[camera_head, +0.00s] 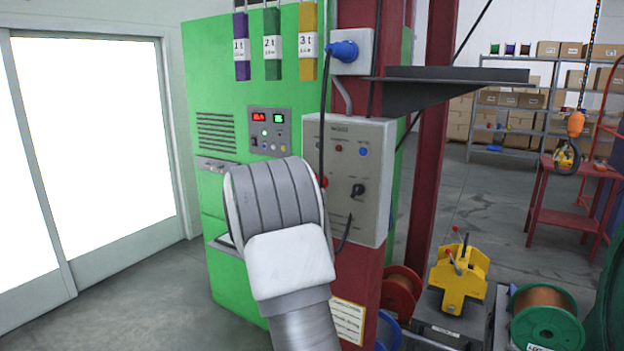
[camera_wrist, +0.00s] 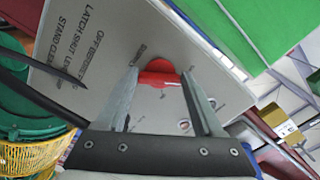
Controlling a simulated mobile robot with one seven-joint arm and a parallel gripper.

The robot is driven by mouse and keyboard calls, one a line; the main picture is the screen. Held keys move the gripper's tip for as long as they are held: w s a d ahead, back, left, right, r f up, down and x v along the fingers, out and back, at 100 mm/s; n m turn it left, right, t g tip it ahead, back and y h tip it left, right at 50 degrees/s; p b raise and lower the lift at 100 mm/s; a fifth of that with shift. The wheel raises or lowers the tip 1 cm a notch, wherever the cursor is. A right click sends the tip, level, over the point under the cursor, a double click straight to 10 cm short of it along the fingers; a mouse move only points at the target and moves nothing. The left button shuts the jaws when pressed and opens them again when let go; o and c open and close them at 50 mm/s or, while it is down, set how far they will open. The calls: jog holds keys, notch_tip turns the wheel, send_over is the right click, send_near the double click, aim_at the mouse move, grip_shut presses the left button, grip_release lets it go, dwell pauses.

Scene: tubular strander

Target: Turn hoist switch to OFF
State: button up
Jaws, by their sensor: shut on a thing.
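The grey hoist control box (camera_head: 375,215) is fixed to a dark red column. A red switch knob (camera_head: 324,181) shows on its left part, mostly behind my wrist and a black cable. A black rotary knob (camera_head: 358,189) sits to its right. In the wrist view the red knob (camera_wrist: 158,78) lies between the fingertips of my gripper (camera_wrist: 160,73), which is shut on it from both sides. The box face (camera_wrist: 110,50) with printed lettering lies behind it. The knob's pointer and its position marks are too unclear to read. The head view hides my fingers behind my wrist.
A black cable runs from a blue plug (camera_head: 343,51) down across the box front. A dark shelf (camera_head: 450,85) juts out above right. A green cabinet (camera_head: 225,130) stands left. Floor at left is clear.

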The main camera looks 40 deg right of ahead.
jog(key=shift+n+p, duration=0.7)
jog(key=shift+n, duration=0.4)
jog(key=o, duration=1.4)
jog(key=b+v, duration=0.2)
jog(key=v, duration=1.5)
jog(key=shift+s+a+f, duration=0.1)
jog(key=shift+s+a, duration=0.1)
